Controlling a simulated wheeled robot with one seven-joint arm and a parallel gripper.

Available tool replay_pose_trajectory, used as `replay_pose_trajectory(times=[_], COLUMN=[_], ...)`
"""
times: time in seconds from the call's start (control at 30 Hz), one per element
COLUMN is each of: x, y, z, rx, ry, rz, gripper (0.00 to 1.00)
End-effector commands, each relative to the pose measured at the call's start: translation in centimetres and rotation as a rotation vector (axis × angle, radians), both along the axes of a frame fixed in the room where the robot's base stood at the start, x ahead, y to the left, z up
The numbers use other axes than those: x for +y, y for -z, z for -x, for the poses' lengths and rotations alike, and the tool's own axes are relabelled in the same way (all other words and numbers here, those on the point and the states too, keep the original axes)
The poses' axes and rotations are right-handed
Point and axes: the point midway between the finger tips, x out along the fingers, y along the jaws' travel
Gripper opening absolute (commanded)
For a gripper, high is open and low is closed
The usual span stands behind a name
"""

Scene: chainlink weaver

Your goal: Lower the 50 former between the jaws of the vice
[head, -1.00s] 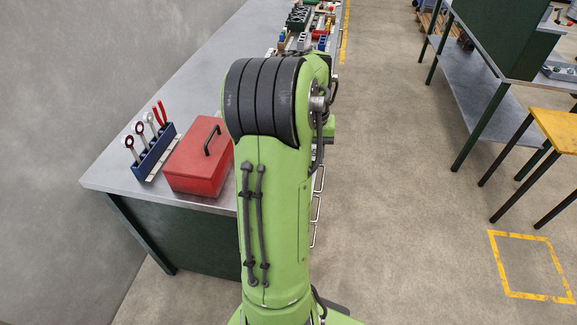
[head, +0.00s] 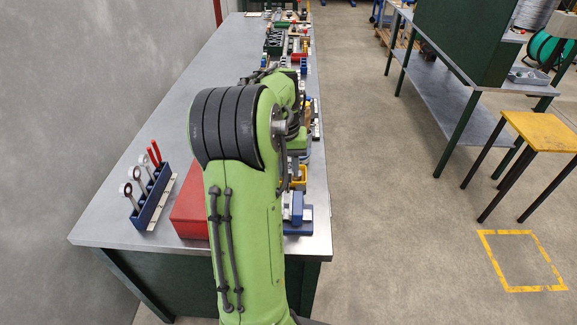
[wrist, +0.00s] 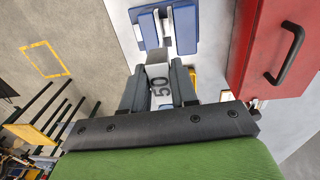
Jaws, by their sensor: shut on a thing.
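The 50 former (wrist: 160,88) is a pale grey block with a dark "50" on it. In the wrist view my gripper (wrist: 157,72) is shut on it, with a dark finger on each side, and its far end sticks out past the fingertips. The blue vice (wrist: 186,30) is just beyond that end, with two blue jaws and a gap between them. The former looks apart from the gap; its height over the vice is hard to tell. In the head view the vice (head: 297,212) stands near the bench's front right corner; my arm hides the gripper and the former.
A red toolbox (head: 189,212) is left of the vice, partly behind my arm; it also shows in the wrist view (wrist: 265,50). A blue tool rack (head: 150,199) stands at the bench's (head: 110,222) left. Small parts line the right edge farther back. A yellow-topped stool (head: 541,130) is on the floor.

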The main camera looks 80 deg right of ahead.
Motion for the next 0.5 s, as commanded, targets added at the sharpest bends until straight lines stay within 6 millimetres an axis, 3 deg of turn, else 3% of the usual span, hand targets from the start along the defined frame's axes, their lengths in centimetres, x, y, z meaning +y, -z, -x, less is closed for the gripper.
replay_pose_trajectory(times=[0.23, 0.5], x=[0.0, 0.0], y=[0.6, 3.6], z=[0.1, 0.1], rx=[0.000, 0.000], ry=[0.002, 0.001], rz=[0.001, 0.001], gripper=[0.01, 0.01])
